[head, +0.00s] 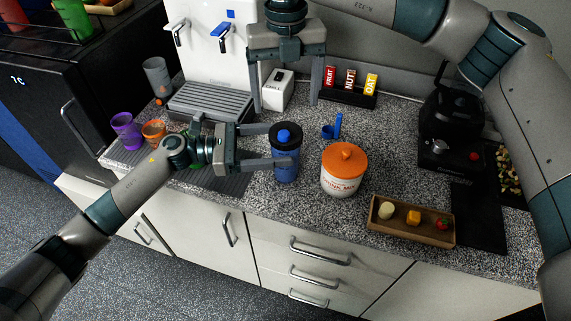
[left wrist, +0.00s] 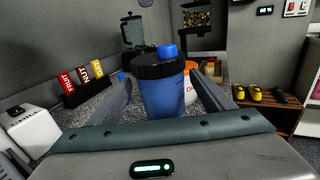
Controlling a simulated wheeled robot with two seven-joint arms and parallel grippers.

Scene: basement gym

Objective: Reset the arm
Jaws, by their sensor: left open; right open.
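My left gripper (head: 268,147) comes in from the left, low over the counter. Its open fingers lie around a blue shaker bottle (head: 287,168) with a black lid and blue cap, which stands upright. In the left wrist view the bottle (left wrist: 162,95) is between the two fingers; I cannot tell whether either finger touches it. My right gripper (head: 287,88) hangs from above at the back, fingers open and pointing down, in front of the white dispenser and a small white box (head: 278,92). It appears empty.
An orange-lidded drink mix tub (head: 344,170) stands right of the bottle, with a blue scoop (head: 333,128) behind. A wooden tray (head: 411,223) holds small food pieces. A bar rack (head: 349,93), a blender base (head: 450,150), and purple (head: 125,128) and orange cups (head: 153,132) also stand on the counter.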

